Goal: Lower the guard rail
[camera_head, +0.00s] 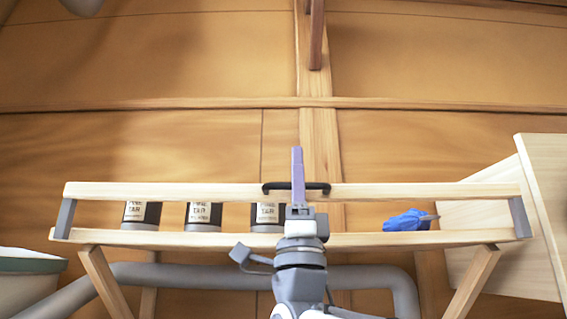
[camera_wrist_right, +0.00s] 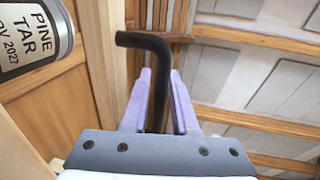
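The guard rail (camera_head: 400,191) is a pale wooden bar. It runs level above the front edge of the shelf (camera_head: 350,240), with grey end arms (camera_head: 65,219) standing up from the shelf ends. A black bar handle (camera_head: 320,187) is fixed at the middle of the rail; it also shows in the wrist view (camera_wrist_right: 157,60). My right gripper (camera_head: 297,170) is at the handle. Its purple fingers (camera_wrist_right: 160,100) lie close along both sides of the bar and look shut on it. The handle's lower end is hidden behind the palm. My left gripper is not in view.
Several pine tar cans (camera_head: 203,216) stand on the shelf behind the rail, left of my gripper. A blue item (camera_head: 407,220) lies on the shelf at the right. A grey pipe (camera_head: 190,275) runs below. A pale wooden panel (camera_head: 545,190) stands at the far right.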

